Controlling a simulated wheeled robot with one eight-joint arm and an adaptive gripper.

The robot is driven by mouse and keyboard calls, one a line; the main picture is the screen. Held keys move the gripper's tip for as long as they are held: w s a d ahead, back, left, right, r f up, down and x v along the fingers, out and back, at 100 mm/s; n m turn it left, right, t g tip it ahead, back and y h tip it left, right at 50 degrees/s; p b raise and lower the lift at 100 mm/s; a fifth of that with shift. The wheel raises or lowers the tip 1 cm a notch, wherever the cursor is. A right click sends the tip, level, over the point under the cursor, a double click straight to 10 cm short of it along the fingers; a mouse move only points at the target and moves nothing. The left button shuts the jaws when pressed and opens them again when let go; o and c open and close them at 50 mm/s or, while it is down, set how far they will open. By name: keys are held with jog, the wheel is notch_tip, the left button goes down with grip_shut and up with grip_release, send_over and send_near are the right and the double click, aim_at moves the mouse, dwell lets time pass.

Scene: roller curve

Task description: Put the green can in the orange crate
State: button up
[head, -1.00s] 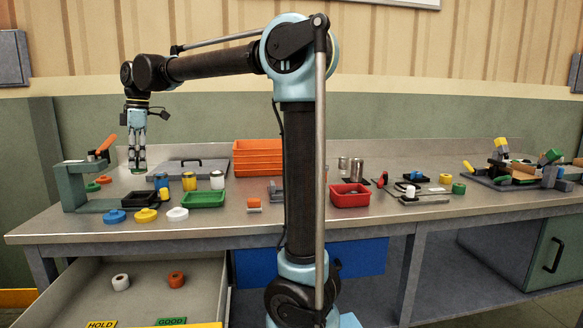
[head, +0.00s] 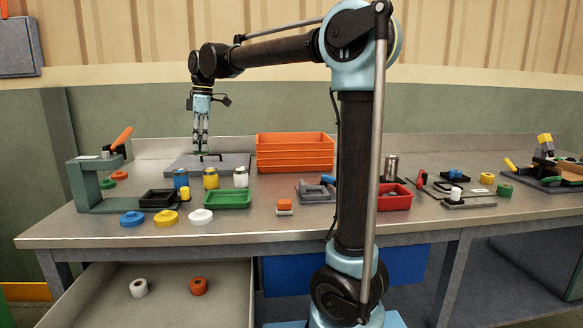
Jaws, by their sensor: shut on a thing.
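My gripper (head: 200,150) hangs pointing down at the left, above the grey panel at the back of the bench. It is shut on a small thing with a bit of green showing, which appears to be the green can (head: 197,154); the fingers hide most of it. The orange crate (head: 295,158) stands at the back of the bench, to the right of my gripper and apart from it. Its inside is barely visible from here.
Blue, yellow and white cans (head: 241,178) stand in front of the panel, behind a green tray (head: 227,205) and black tray (head: 157,205). A grey press-like frame (head: 88,185) stands at left. A red bin (head: 397,204) is at right, partly behind my arm.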

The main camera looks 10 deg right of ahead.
aim_at(309, 154)
jog(key=w+d+r+m, duration=0.25)
jog(key=w+d, duration=0.35)
jog(key=d, duration=0.6)
jog(key=w+d+r+m+t, duration=0.1)
jog(key=w+d+m, duration=0.35)
jog(key=d, duration=0.65)
jog(key=w+d+r+m, duration=0.1)
jog(key=w+d+m, duration=0.2)
jog(key=w+d, duration=0.65)
jog(key=shift+m, duration=0.5)
jog(key=shift+s+d+f, duration=0.45)
jog(key=shift+d+f, duration=0.7)
jog(key=shift+f, duration=1.35)
jog(key=shift+s+d+f, duration=0.45)
jog(key=shift+d+f, duration=0.65)
jog(key=shift+f, duration=1.4)
jog(key=shift+s+d+f, duration=0.45)
jog(key=shift+d+f, duration=0.7)
jog(key=shift+f, duration=1.35)
jog(key=o, duration=1.2)
jog(key=shift+c, duration=0.2)
